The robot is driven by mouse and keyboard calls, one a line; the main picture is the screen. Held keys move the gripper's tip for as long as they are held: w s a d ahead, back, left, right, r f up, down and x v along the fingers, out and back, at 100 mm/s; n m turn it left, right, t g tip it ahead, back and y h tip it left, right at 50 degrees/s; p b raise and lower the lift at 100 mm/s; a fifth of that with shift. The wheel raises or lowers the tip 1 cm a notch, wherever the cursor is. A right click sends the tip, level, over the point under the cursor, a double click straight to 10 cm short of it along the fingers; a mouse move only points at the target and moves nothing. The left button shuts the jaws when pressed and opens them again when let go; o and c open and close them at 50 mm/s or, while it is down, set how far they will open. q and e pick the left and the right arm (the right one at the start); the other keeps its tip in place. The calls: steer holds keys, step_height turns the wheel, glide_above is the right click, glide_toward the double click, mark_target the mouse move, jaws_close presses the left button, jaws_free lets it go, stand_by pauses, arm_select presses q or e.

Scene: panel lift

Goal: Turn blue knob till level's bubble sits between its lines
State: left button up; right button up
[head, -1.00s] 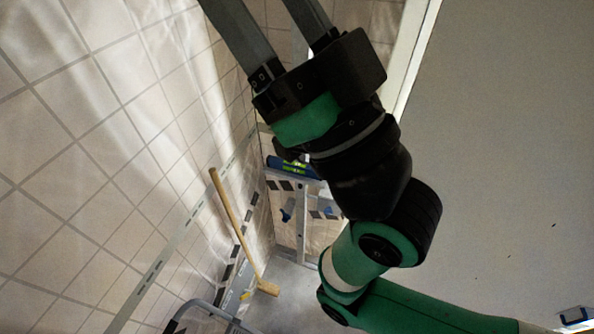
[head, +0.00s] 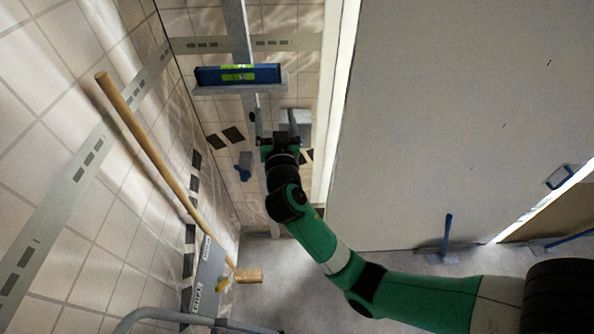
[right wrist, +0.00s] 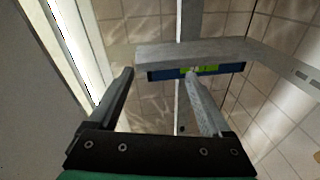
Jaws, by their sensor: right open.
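The blue level (head: 209,77) with a green vial lies on a grey ledge at the top of the head view. It also shows in the right wrist view (right wrist: 165,75), partly behind a grey bar. The bubble is too small to place between the lines. The blue knob (head: 242,172) is on the wall side below the level, left of my right wrist. My right gripper (head: 274,112) is open and empty, below the level and above the knob in the head view, apart from both. It also shows in the right wrist view (right wrist: 160,76). My left gripper is out of view.
A long wooden-handled tool (head: 150,148) leans along the tiled wall at left. A grey metal upright (head: 236,25) runs behind the level. A large grey panel (head: 430,110) fills the right. A curved grey rail (head: 150,314) is at the bottom left.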

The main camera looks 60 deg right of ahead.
steer(key=s+d+f+g+b, duration=0.15)
steer(key=f+b, duration=0.45)
steer(key=f, duration=0.6)
steer(key=s+d+f+g+b, duration=0.1)
steer(key=s+d+f+b, duration=0.2)
steer(key=f+b, duration=0.55)
arm_select(q)
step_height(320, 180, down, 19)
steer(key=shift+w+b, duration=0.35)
steer(key=shift+b, duration=0.05)
arm_select(e)
steer(key=f+x, duration=0.2)
steer(key=x, duration=0.9)
steer(key=shift+w, duration=0.35)
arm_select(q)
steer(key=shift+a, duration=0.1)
arm_select(e)
steer(key=shift+d+f, duration=0.1)
jaws_close()
steer(key=shift+n, duration=0.4)
